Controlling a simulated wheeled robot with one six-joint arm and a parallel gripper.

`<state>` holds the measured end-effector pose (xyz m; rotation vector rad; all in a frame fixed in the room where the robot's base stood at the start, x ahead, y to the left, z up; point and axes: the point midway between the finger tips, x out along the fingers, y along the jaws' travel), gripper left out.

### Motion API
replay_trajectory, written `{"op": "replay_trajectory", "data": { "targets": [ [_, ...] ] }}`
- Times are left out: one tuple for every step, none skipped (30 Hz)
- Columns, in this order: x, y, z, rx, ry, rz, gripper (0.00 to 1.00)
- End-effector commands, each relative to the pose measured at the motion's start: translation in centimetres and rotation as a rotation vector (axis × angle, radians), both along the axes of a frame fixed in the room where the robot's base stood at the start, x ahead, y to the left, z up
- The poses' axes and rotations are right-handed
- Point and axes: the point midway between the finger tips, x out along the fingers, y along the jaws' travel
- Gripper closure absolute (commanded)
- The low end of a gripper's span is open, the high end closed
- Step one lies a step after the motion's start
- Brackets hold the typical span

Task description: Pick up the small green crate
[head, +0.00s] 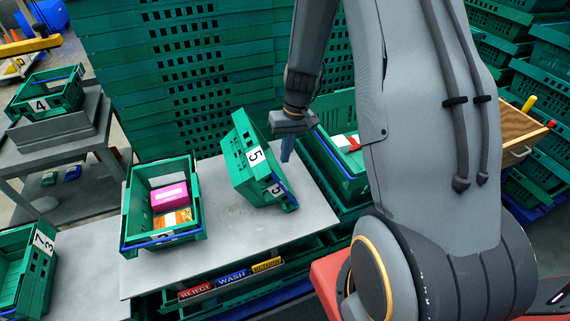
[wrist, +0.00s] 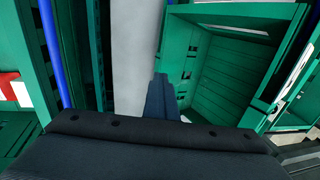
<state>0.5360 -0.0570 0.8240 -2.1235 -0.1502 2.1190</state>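A small green crate (head: 243,163) marked 5 stands tilted on the grey table, with a second number label low on its right. My gripper (head: 287,157) points down just to the right of the crate, above the table. In the wrist view, my gripper's dark fingers (wrist: 165,97) appear close together beside the left edge of the crate (wrist: 225,75). The crate's slatted inside faces the camera there. I cannot tell whether the fingers touch or hold its edge.
A green crate (head: 127,215) holding pink and orange packages stands to the left on the grey table (head: 225,235). Another green crate (head: 345,185) with a red-and-white item is close on my gripper's right. Tall crate stacks (head: 180,70) stand behind. REJECT, WASH and RETURN labels (head: 232,279) line the front.

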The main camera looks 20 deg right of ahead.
Motion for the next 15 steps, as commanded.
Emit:
{"op": "replay_trajectory", "data": {
  "targets": [
    [0.1, 0.0, 0.9, 0.000, -0.003, -0.001, 1.00],
    [0.1, 0.0, 1.3, 0.000, -0.004, -0.001, 1.00],
    [0.1, 0.0, 1.8, -0.001, -0.003, 0.000, 1.00],
    [0.1, 0.0, 2.2, 0.000, -0.002, 0.000, 1.00],
    [0.1, 0.0, 2.6, 0.000, -0.003, -0.001, 1.00],
    [0.1, 0.0, 3.0, 0.000, -0.002, -0.001, 1.00],
    [0.1, 0.0, 3.2, 0.000, -0.002, -0.001, 1.00],
    [0.1, 0.0, 3.5, 0.000, -0.001, -0.001, 1.00],
    [0.0, 0.0, 3.8, 0.000, -0.001, 0.000, 1.00],
    [0.0, 0.0, 3.9, 0.000, 0.000, 0.000, 1.00],
    [0.0, 0.0, 4.0, 0.000, 0.000, 0.000, 1.00],
    [0.0, 0.0, 4.1, 0.000, 0.000, 0.000, 1.00],
    [0.0, 0.0, 4.2, 0.000, 0.000, -0.001, 1.00],
    [0.0, 0.0, 4.2, 0.000, 0.000, -0.001, 1.00],
    [0.0, 0.0, 4.3, 0.000, 0.000, -0.001, 1.00]
  ]
}}
